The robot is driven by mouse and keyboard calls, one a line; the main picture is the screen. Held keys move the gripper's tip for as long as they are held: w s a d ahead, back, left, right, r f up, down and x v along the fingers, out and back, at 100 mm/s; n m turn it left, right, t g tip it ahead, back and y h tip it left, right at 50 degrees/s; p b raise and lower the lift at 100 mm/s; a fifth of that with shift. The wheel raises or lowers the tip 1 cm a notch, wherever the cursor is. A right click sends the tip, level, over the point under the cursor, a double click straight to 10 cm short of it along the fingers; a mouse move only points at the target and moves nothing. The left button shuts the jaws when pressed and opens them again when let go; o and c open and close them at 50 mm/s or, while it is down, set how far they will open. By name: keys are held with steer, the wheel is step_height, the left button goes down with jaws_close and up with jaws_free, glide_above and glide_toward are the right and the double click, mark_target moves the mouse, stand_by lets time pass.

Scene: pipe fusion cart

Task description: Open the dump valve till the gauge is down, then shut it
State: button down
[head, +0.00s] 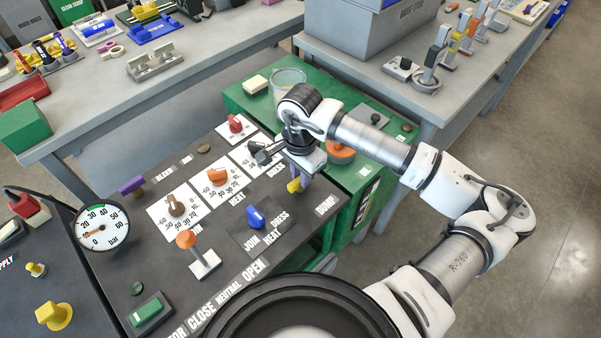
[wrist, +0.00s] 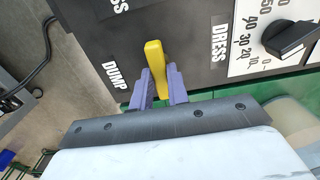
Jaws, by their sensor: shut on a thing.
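The yellow dump valve lever (head: 294,186) is at the right end of the dark control panel, near the DUMP label (head: 326,205). In the wrist view the lever (wrist: 155,68) runs nearly along the fingers, between the DUMP and DRESS labels. My gripper (wrist: 160,82) is shut on it, with a purple finger on each side; in the head view my gripper (head: 300,172) partly hides it. The round white pressure gauge (head: 101,227) stands at the panel's left end. Its reddish needle points to the lower left, in the low part of the scale; the exact reading is too small to tell.
Close by are a black knob (head: 262,153), a blue knob (head: 256,217), an orange-topped lever (head: 187,240) and a red knob (head: 235,124). An orange round knob (head: 341,152) sits on the green cabinet beyond my gripper. Grey benches stand behind.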

steer(key=shift+f, duration=0.15)
steer(key=b, duration=0.2)
steer(key=m+b, duration=0.1)
steer(key=b, duration=0.1)
steer(key=shift+f+m, duration=0.3)
steer(key=m+b, duration=0.1)
steer(key=b, duration=0.2)
steer(key=shift+m, duration=0.3)
steer(key=m+b, duration=0.6)
steer(key=b, duration=0.2)
steer(key=shift+r+b, duration=0.15)
steer(key=shift+b, duration=0.25)
steer(key=m+b, duration=0.3)
steer(key=m, duration=0.1)
steer(key=shift+r+m+b, duration=0.1)
steer(key=shift+m+b, duration=0.2)
steer(key=shift+b, duration=0.1)
steer(key=shift+r+m+b, duration=0.15)
steer(key=shift+m+b, duration=0.65)
steer(key=shift+m, duration=0.5)
